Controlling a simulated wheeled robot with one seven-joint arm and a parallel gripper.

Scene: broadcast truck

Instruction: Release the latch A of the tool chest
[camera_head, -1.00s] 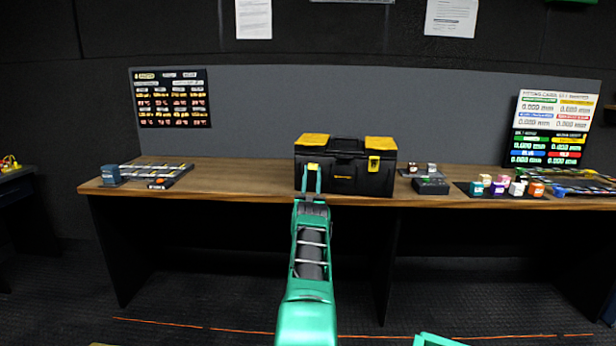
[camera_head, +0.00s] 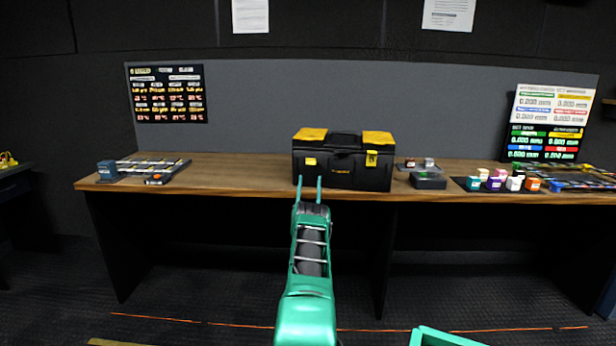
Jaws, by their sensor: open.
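The tool chest (camera_head: 343,162) is black with yellow corner panels on its lid and stands on the wooden bench with its lid down. It has two yellow front latches, a left latch (camera_head: 310,161) and a right latch (camera_head: 371,158). I see no letters that tell which one is latch A. My gripper (camera_head: 309,181) is open and empty, its two thin green fingers pointing up in front of the chest's lower left front. The fingertips are below the left latch in the picture. I cannot tell whether they touch the chest.
The wooden bench (camera_head: 235,172) has free room left of the chest. A tray (camera_head: 168,169) and a blue box (camera_head: 106,170) lie at its left end. A dark box (camera_head: 427,180) and several coloured blocks (camera_head: 497,179) stand to the right.

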